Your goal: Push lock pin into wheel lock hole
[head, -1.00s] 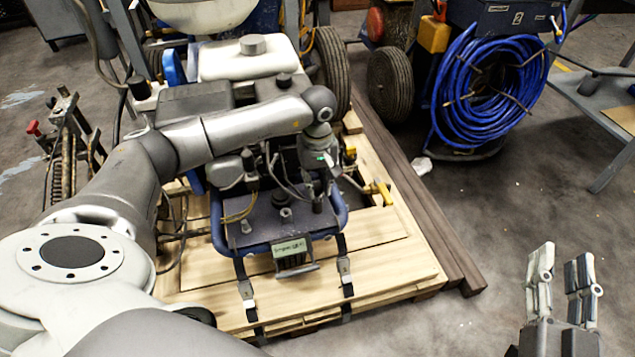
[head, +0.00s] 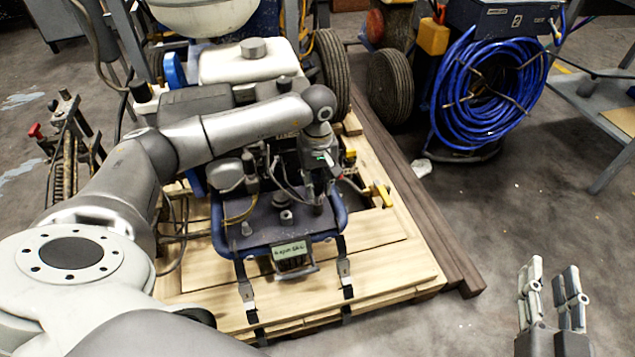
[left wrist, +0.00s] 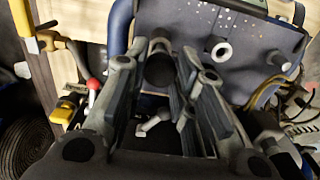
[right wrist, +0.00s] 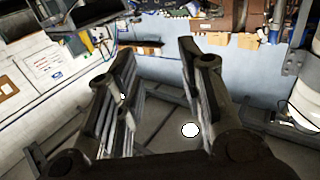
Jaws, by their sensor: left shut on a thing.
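The line striper (head: 205,105) stands on a wooden pallet, with a blue-framed dark plate (head: 262,222) at its front. My left gripper (head: 318,192) reaches down over the right part of this plate. In the left wrist view its fingers (left wrist: 160,85) are closed around a dark round-ended cylinder (left wrist: 160,68), which looks like the lock pin. The wheel lock hole is not distinguishable; the gripper and machine parts cover the area below the cylinder. My right gripper (head: 552,280) is open and empty at lower right; its spread fingers also show in the right wrist view (right wrist: 157,65).
The pallet (head: 390,265) has dark beams (head: 420,205) along its right side. A yellow-handled valve (head: 382,194) sits close to the right of my left gripper. A coiled blue hose (head: 492,85) stands at back right. The floor around my right gripper is clear.

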